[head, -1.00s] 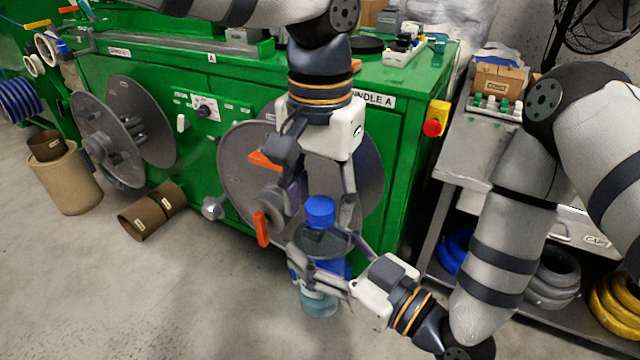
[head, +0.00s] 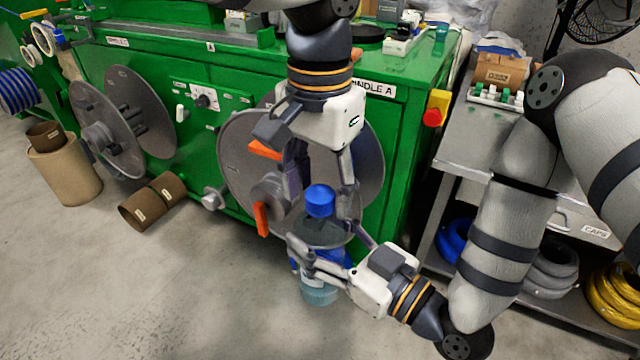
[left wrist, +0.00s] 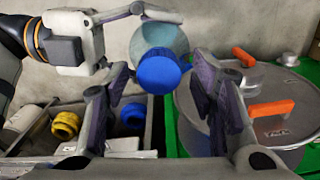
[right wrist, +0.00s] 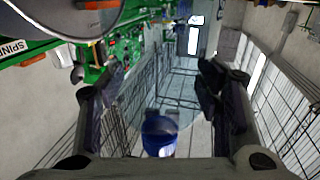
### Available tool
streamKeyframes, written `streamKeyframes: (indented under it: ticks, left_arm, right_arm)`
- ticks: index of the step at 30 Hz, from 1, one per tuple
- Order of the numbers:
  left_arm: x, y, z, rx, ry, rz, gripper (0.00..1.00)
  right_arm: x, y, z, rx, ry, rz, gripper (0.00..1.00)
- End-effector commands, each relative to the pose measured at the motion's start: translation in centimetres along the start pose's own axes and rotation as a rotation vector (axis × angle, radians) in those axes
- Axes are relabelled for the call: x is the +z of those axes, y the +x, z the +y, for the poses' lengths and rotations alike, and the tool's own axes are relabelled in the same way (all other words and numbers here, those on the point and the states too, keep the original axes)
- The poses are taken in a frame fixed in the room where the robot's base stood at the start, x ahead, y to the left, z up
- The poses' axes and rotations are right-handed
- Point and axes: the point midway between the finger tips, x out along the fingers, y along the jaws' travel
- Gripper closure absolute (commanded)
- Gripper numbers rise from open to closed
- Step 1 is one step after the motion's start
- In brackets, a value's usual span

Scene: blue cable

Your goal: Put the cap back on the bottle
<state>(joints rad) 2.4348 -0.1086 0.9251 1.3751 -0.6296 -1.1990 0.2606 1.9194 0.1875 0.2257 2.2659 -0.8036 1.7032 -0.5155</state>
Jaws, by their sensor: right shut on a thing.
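The clear bluish bottle (head: 319,293) hangs upright in the air in front of the green machine. My right gripper (head: 318,256) is shut on its body from the right. The blue cap (head: 320,200) sits at the bottle's top; I cannot tell how tightly it is seated. My left gripper (head: 322,200) comes down from above, with one finger on each side of the cap. In the left wrist view the cap (left wrist: 158,71) lies between the open fingers with gaps at both sides. The right wrist view shows the clear bottle (right wrist: 165,95) between the right fingers.
The green machine (head: 400,150) with grey reels (head: 240,165) and orange handles stands close behind the bottle. A grey metal table (head: 470,150) with coiled hoses below is at the right. Brown tubes (head: 152,203) stand and lie at the left. Floor in front is free.

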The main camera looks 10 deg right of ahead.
Motion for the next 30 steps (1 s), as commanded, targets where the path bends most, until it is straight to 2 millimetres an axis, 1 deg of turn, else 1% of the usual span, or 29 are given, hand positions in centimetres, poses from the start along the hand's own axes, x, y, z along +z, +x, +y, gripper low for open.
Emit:
streamKeyframes:
  ticks: [3, 5, 10, 14, 22, 23, 25, 30]
  left_arm:
    - [0.0, -0.1, 0.0, 0.0, 0.0, 0.001, 0.49]
    - [-0.1, -0.5, 0.0, -0.001, -0.001, 0.003, 0.49]
    - [-0.1, -3.1, 0.0, -0.001, -0.002, 0.004, 0.49]
    - [0.0, -4.3, 0.0, 0.0, -0.002, 0.002, 0.49]
    - [0.0, -4.5, 0.0, 0.001, -0.001, 0.001, 0.49]
    - [0.0, -4.6, 0.0, 0.001, -0.001, 0.001, 0.52]
    - [0.0, -5.0, 0.0, -0.001, -0.017, 0.002, 0.52]
    - [-0.1, -7.8, 0.1, -0.002, -0.14, 0.002, 0.52]
  right_arm:
    - [-0.1, 0.0, 0.0, 0.0, 0.0, 0.002, 1.0]
    - [-0.1, 0.0, 0.0, 0.0, 0.0, 0.002, 1.0]
    - [-0.1, 0.0, 0.0, 0.0, -0.001, 0.002, 1.0]
    - [-0.1, 0.0, 0.0, 0.0, 0.0, 0.002, 1.0]
    - [-0.1, 0.0, 0.0, 0.0, 0.0, 0.002, 1.0]
    - [-0.1, 0.0, 0.0, 0.0, 0.0, 0.002, 1.0]
    - [-0.1, 0.0, 0.0, 0.0, 0.0, 0.002, 1.0]
    - [-0.1, 0.0, 0.0, 0.0, -0.001, 0.002, 1.0]
